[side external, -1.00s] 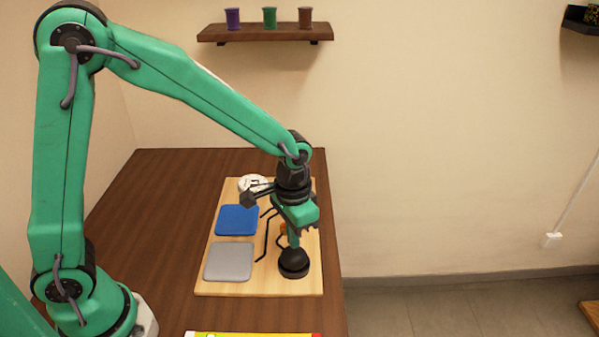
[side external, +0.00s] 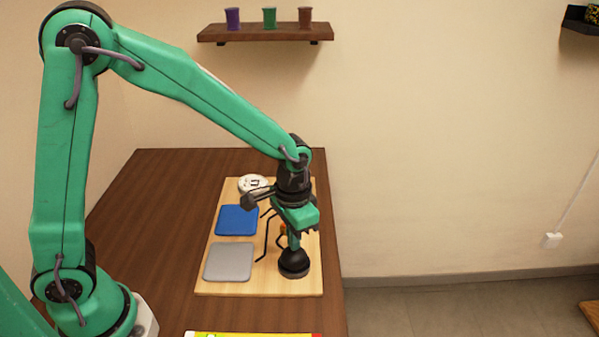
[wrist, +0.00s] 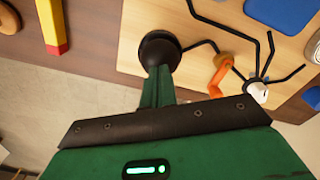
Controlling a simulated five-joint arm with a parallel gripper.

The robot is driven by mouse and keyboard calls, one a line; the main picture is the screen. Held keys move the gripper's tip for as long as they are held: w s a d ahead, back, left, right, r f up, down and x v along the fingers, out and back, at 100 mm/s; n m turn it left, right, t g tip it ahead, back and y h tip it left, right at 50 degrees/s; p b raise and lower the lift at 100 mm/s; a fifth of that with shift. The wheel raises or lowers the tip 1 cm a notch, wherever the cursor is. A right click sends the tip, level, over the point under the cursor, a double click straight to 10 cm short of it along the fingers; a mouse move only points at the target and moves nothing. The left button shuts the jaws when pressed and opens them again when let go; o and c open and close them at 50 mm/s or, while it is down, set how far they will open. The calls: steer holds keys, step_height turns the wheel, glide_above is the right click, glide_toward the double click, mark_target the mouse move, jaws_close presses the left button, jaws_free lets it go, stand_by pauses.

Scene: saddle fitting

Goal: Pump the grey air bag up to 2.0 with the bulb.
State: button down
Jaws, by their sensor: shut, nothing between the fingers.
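The grey air bag (side external: 229,262) lies flat-looking on the wooden board, in front of a blue bag (side external: 237,220). The black bulb (side external: 294,265) stands at the board's right front; it also shows in the wrist view (wrist: 160,52). My gripper (side external: 293,246) is shut and empty, pointing down with its tips at the top of the bulb. In the wrist view its fingers (wrist: 158,75) meet the bulb's dark top; whether they press it I cannot tell. A round white gauge (side external: 252,184) sits at the back of the board, its reading too small to make out.
Black tubes run across the board (side external: 260,288) between the bags and bulb. An orange lever (wrist: 218,80) and a white fitting (wrist: 258,92) lie near the bulb. A yellow bar with a red end (side external: 255,334) lies at the table's front. The table's left side is clear.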

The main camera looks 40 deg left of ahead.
steer(key=shift+f, duration=1.35)
steer(key=shift+r, duration=1.75)
steer(key=shift+f, duration=0.35)
steer(key=shift+f, duration=0.35)
